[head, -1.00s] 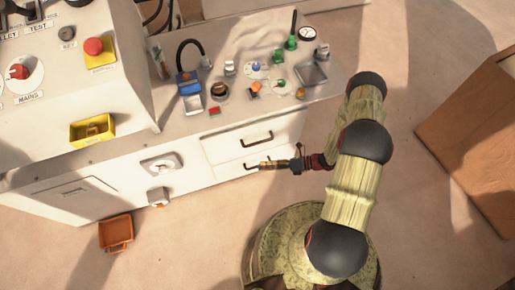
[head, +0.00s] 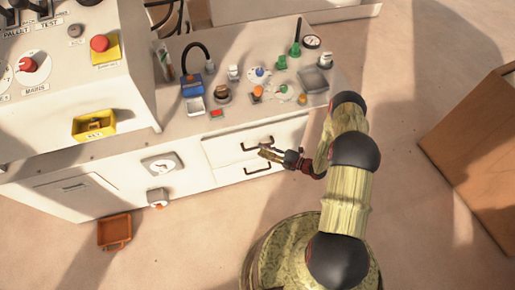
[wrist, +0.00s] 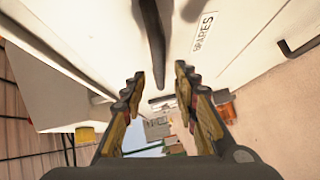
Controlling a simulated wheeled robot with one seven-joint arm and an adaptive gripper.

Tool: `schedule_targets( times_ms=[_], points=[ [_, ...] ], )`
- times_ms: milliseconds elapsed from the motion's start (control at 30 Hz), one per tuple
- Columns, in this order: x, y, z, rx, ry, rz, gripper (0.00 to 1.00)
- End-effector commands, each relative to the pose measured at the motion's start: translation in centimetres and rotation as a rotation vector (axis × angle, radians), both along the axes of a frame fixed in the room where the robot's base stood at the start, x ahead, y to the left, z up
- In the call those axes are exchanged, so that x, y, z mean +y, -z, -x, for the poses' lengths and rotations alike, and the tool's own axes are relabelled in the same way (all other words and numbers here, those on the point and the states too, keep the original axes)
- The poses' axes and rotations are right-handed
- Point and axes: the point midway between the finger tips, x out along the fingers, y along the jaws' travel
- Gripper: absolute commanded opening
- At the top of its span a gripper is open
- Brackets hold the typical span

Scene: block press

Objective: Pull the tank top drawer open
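The top drawer (head: 230,147) is a white front in the cabinet with a dark bar handle (head: 257,144). It looks shut in the head view. My gripper (head: 265,153) is just in front of and slightly below that handle, with its fingers pointing left. A dark handle bar (wrist: 153,40) lies ahead, roughly in line with the gap. I cannot tell whether a finger touches it.
A lower drawer with its own dark handle (head: 258,170) sits beneath, and a SPARES label (wrist: 203,32) shows in the wrist view. An orange bin (head: 114,232) is on the floor at left. A wooden box (head: 480,160) stands at right.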

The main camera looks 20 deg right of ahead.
Motion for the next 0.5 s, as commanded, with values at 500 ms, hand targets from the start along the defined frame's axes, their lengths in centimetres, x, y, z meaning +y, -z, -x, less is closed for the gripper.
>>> schedule_targets(
  times_ms=[500],
  points=[
    [2.7,0.5,-2.6,-0.001,0.000,0.001,0.30]
  ],
)
